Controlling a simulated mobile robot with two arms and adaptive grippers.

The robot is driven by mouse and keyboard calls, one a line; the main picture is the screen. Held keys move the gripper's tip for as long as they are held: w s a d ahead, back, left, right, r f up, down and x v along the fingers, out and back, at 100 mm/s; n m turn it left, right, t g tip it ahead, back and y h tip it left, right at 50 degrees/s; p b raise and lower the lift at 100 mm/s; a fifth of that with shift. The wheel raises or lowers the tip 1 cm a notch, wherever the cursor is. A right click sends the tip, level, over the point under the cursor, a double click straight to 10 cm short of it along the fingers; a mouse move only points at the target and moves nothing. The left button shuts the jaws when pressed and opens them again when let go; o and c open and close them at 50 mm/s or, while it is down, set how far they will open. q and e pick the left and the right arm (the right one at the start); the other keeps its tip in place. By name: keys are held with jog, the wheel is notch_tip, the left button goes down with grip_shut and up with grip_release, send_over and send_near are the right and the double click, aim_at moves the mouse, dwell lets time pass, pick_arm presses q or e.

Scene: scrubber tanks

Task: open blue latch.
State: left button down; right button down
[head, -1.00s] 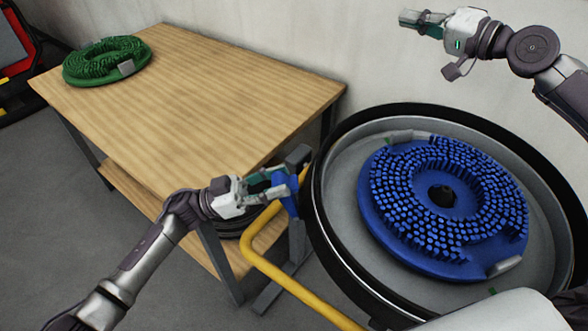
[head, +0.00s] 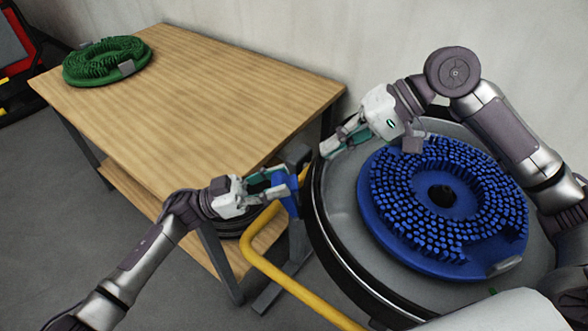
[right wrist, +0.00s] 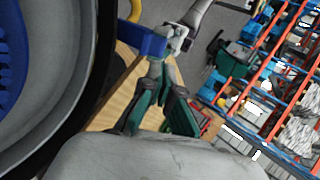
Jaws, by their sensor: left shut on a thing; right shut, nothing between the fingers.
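The blue latch (head: 289,196) is at the left rim of the round tank (head: 316,208), beside the yellow bar. My left gripper (head: 282,186) is shut on the latch from the left. In the right wrist view the latch (right wrist: 150,42) shows at the top middle, with my left gripper (right wrist: 178,36) at its right end. My right gripper (head: 328,150) is shut and empty, above the tank's upper left rim. Its fingers (right wrist: 157,68) point toward the latch in the right wrist view. The left fingers hide part of the latch.
A blue brush disc (head: 440,240) lies in the tank. A yellow bar (head: 262,262) bends around the tank's left side. A wooden table (head: 200,110) stands to the left, with a green brush disc (head: 106,60) at its far corner. The table's middle is clear.

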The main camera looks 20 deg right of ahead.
aim_at(283, 179)
pick_arm(q)
jog(key=shift+w+f, duration=0.1)
jog(key=shift+w, duration=0.05)
pick_arm(e)
jog(key=x, duration=0.9)
jog(key=shift+a+f, duration=0.1)
jog(key=shift+a, duration=0.05)
